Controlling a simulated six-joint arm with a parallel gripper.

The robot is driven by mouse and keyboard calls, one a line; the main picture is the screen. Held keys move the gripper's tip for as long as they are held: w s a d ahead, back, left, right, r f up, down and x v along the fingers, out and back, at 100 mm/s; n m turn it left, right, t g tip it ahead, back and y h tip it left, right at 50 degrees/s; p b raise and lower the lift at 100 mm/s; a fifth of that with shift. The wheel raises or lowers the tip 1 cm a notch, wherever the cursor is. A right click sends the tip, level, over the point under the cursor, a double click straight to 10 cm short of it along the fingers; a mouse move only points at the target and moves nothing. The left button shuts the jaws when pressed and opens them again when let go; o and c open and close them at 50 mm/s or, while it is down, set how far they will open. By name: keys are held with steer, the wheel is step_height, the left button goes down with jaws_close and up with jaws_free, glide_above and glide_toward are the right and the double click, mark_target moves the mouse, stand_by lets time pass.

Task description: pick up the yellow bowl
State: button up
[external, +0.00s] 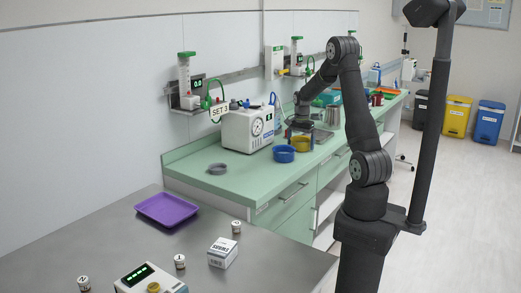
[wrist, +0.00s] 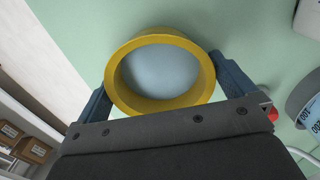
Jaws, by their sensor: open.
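The yellow bowl (external: 301,144) stands upright on the green counter, to the right of a blue bowl (external: 283,154). In the wrist view the yellow bowl (wrist: 159,108) is seen from above, with a yellow rim and a pale inside. My gripper (wrist: 163,88) is open, with one blue-grey finger on each side of the bowl near its rim. I cannot tell whether the fingers touch it. In the external view my gripper (external: 301,131) is at the bowl, small and partly hidden among other items.
A white device with a gauge (external: 248,127) stands on the counter (external: 200,160) left of the bowls. A grey ring-shaped dish (external: 218,169) lies nearer the front. A purple tray (external: 167,209) and a small white box (external: 223,253) are on the metal table. Part of the counter front is clear.

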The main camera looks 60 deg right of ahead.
steer(key=c, duration=0.7)
steer(key=shift+r, duration=0.15)
